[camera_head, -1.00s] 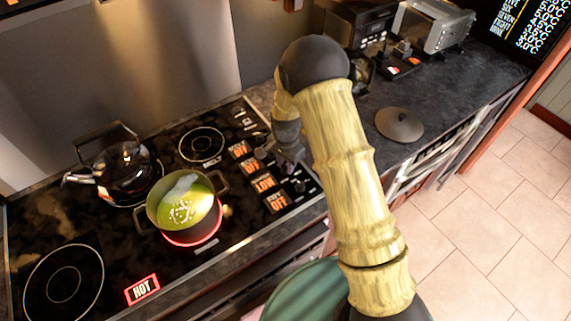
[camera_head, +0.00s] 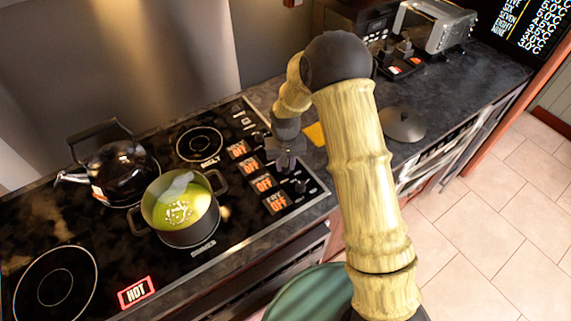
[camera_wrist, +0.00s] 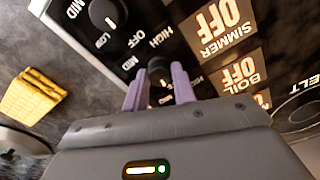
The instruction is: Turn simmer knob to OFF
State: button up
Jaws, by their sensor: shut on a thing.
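The dark stove knob (camera_wrist: 158,66) beside the SIMMER label sits between the two purple fingers of my gripper (camera_wrist: 160,86) in the wrist view. My gripper is shut on this knob. The simmer display (camera_wrist: 225,22) reads OFF in the wrist view; it also shows lit OFF in the head view (camera_head: 263,184). In the head view my gripper (camera_head: 286,160) is at the knob row, and it hides most of the knob.
A neighbouring knob (camera_wrist: 106,12) is close by. A pot (camera_head: 180,210) with green liquid and a black kettle (camera_head: 122,168) stand on the cooktop. A HOT sign (camera_head: 138,292) glows at the front. A yellow sponge (camera_wrist: 30,95) and a dark lid (camera_head: 402,124) lie on the counter.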

jog(key=shift+w+n, duration=0.1)
jog(key=shift+n, duration=0.8)
jog(key=shift+r, duration=0.1)
jog(key=o, duration=1)
notch_tip(320, 180, up, 17)
jog(key=b, duration=0.3)
jog(key=shift+r, duration=0.15)
